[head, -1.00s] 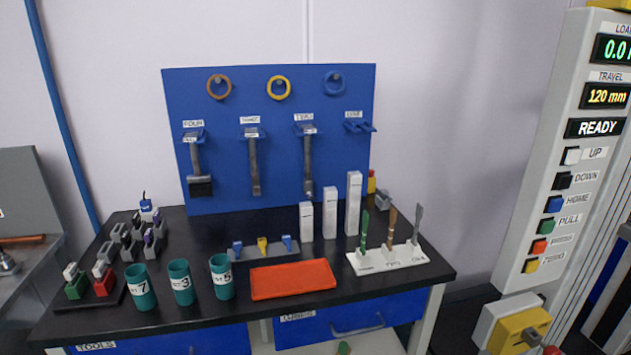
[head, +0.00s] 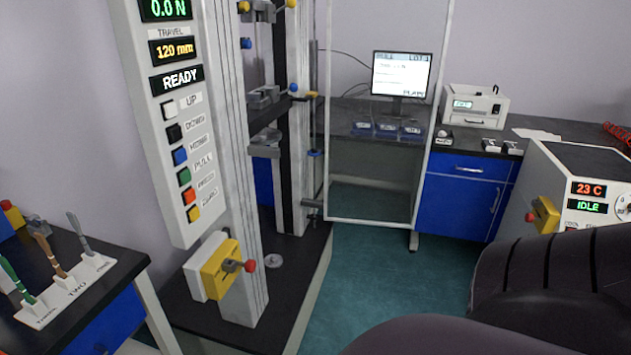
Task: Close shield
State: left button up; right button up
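The shield (head: 369,218) is a clear panel in a thin pale frame, to the right of the testing machine. It stands swung out from the machine's right column (head: 297,130), so the machine's front is uncovered. The desk and blue drawers show through and beside it. The machine's grips (head: 264,140) sit between the columns. A dark rounded arm part of mine fills the lower right. Neither gripper is in view.
The control panel (head: 180,125) reads 0.0 N, 120 mm and READY. A yellow switch box with a red knob (head: 222,270) sits below it. A bench with tools (head: 70,285) is at left. A white unit reading 23 C (head: 590,185) is at right. Teal floor (head: 370,290) is open between.

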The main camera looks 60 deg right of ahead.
aim_at(436, 88)
jog(key=k+z, duration=0.1)
jog(key=z, duration=1.35)
jog(key=i+l, duration=0.2)
jog(key=l, duration=0.15)
jog(key=i+l, duration=0.2)
jog(key=l, duration=0.2)
jog(key=i+l, duration=0.2)
jog(key=l, duration=0.15)
jog(key=i+l+u, duration=0.1)
jog(key=l, duration=0.3)
jog(key=i, duration=0.1)
